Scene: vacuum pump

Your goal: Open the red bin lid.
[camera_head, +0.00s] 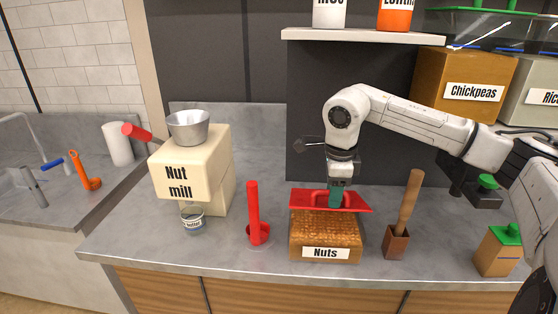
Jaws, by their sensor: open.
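The red lid (305,199) belongs to a bin of nuts (325,231) labelled "Nuts" on the counter. The lid lies across the back part of the bin's top, and the brown nuts show in front of it. A raised red handle stands on the lid, partly hidden by my gripper. My gripper (337,203) points down at the lid's handle from above, with its green-grey fingers right at the handle. The fingers overlap in this view, so the gap between them and any contact with the handle are hard to see.
A red upright tool (253,215) stands left of the bin. A wooden-handled tool in a brown block (397,240) stands close on the right. The nut mill (187,180) is further left. A shelf (362,36) hangs above, and Chickpeas and other boxes are at the right.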

